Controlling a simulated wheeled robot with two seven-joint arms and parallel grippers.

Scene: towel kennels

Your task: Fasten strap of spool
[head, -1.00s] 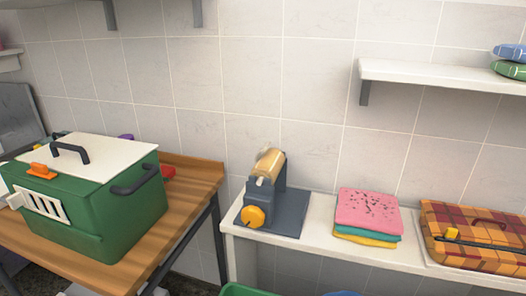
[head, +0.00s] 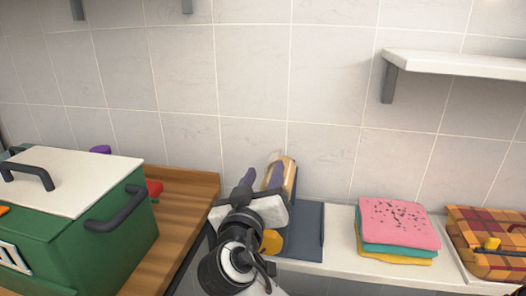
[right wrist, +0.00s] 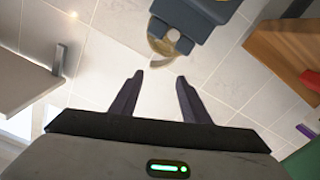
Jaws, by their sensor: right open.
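The tan spool (head: 290,172) sits on a blue-grey holder with a flat base (head: 308,228) on the white counter. A yellow-orange knob (head: 271,243) is on the holder's front. My right gripper (head: 262,179) is open and empty, in front of the spool and holder, and hides much of them. In the right wrist view the open fingers (right wrist: 161,78) point toward the spool (right wrist: 160,44), which lies beyond the fingertips with a visible gap in the picture. I cannot make out the strap clearly. My left gripper is not in view.
Folded pink, teal and yellow towels (head: 398,225) lie right of the holder. A checkered basket (head: 490,240) stands farther right. A green kennel (head: 95,245) with a white lid is on the wooden table (head: 190,190) at left. A white shelf (head: 455,64) juts from the wall above.

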